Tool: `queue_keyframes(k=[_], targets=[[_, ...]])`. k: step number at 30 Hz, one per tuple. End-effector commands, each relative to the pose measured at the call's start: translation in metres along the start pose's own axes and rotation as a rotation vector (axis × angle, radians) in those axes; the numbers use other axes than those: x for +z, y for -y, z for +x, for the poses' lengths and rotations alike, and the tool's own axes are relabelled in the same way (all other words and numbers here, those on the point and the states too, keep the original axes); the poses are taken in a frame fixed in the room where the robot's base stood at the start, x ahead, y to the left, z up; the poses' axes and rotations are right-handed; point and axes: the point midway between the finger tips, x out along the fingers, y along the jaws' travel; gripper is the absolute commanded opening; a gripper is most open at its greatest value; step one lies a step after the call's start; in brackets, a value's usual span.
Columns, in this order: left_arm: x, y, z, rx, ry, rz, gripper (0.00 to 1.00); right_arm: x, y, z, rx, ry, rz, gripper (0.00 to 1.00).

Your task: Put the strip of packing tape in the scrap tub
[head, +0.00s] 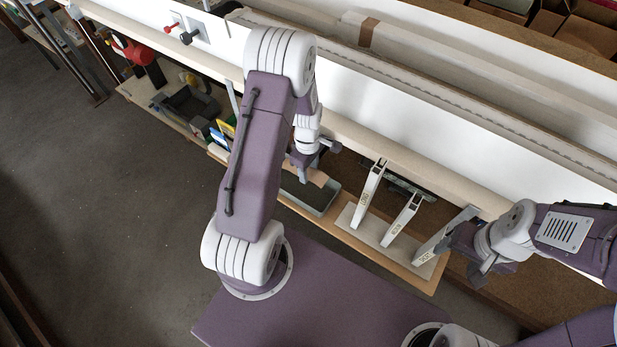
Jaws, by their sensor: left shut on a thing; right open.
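A brown strip of packing tape (320,178) shows just below my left gripper (317,160), over the grey-green scrap tub (322,207). My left gripper is shut on the strip; my arm hides part of the grip and the tub's left side. The strip overlaps the tub's far part in the head view; I cannot tell whether it touches the tub. My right gripper (476,258) is open beside the rightmost pale profile (440,237), with no object visible between its fingers.
Several pale labelled profiles, including one nearest the tub (369,190) and a middle one (402,216), stand on a light board (354,226) right of the tub. A long wrapped bundle (440,55) lies behind. A grey bin (190,105) stands at left.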

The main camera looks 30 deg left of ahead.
Motion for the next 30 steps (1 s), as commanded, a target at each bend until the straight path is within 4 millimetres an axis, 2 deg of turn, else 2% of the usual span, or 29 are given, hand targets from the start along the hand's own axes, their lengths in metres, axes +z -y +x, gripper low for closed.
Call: queue_keyframes(k=[2, 6, 8, 20, 21, 22, 23, 30], targets=[[0.000, 0.001, 0.005, -0.002, 0.001, 0.000, 0.05, 0.000, 0.000, 0.001, 0.000, 0.000, 0.000, 0.64], [0.000, 0.002, 0.032, -0.005, 0.001, 0.000, 0.05, 0.001, 0.000, 0.007, 0.000, 0.000, 0.000, 0.64], [0.000, 0.001, 0.038, -0.002, 0.000, -0.001, 0.05, 0.001, 0.000, 0.007, 0.000, 0.000, 0.000, 0.64], [0.000, 0.000, 0.044, 0.000, 0.000, 0.000, 0.05, 0.001, 0.000, 0.009, 0.000, 0.000, 0.000, 0.64], [0.000, 0.000, 0.043, 0.000, 0.000, 0.000, 0.51, 0.001, 0.000, 0.008, 0.000, 0.000, 0.000, 0.64], [0.000, 0.000, 0.043, 0.000, 0.000, 0.000, 0.59, 0.001, 0.000, 0.008, 0.000, 0.000, 0.000, 0.64], [0.000, 0.000, 0.043, 0.000, 0.000, 0.000, 0.64, 0.001, 0.000, 0.008, 0.000, 0.000, 0.000, 0.64], [0.000, 0.000, 0.043, 0.000, 0.000, 0.000, 0.64, 0.001, 0.000, 0.008, 0.000, 0.000, 0.000, 0.64]])
